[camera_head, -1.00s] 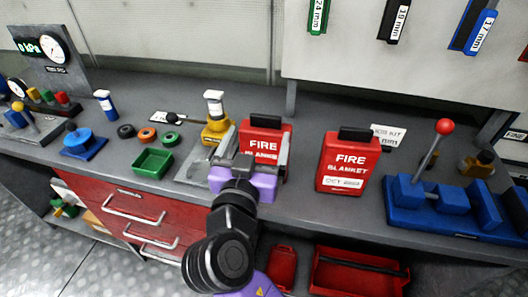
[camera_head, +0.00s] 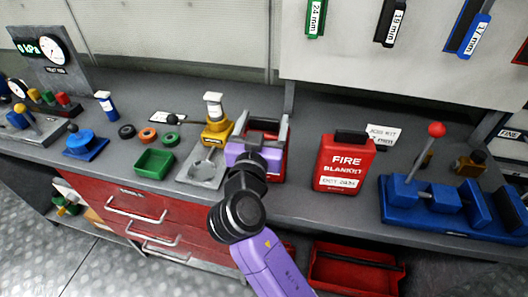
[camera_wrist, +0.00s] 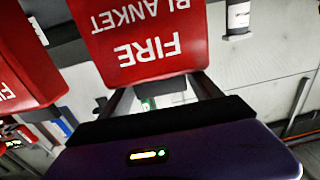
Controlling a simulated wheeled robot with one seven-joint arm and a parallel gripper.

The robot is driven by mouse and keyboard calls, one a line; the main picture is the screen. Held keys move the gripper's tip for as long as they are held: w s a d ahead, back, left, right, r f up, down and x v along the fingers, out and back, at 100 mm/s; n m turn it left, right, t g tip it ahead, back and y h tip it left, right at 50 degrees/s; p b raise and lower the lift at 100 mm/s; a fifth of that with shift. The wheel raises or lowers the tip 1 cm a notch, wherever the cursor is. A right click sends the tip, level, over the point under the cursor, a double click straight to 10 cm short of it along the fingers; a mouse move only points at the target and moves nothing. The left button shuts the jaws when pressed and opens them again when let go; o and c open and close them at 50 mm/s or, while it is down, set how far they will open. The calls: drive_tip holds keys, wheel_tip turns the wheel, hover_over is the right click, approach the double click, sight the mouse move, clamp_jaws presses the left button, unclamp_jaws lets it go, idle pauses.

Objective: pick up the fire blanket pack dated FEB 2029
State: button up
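Two red fire blanket packs with black tops stand on the grey bench. The left pack (camera_head: 271,174) is mostly covered by my gripper in the head view, and its date is hidden. In the wrist view the left pack (camera_wrist: 140,40) shows upside-down "FIRE BLANKET" lettering, with its date out of frame. My gripper (camera_head: 262,128) is open, its fingers apart at the left pack's two sides near its top. I cannot tell whether they touch it. The right pack (camera_head: 343,163) stands clear, its label reading about "OCT 2031".
A green bin (camera_head: 154,162) is farther left. A blue hand pump (camera_head: 425,200) with a red-knobbed lever is right of the right pack. A white card (camera_head: 383,134) is behind.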

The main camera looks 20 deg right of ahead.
drive_tip(key=c, duration=1.4)
clamp_jaws()
drive_tip(key=shift+r, duration=0.1)
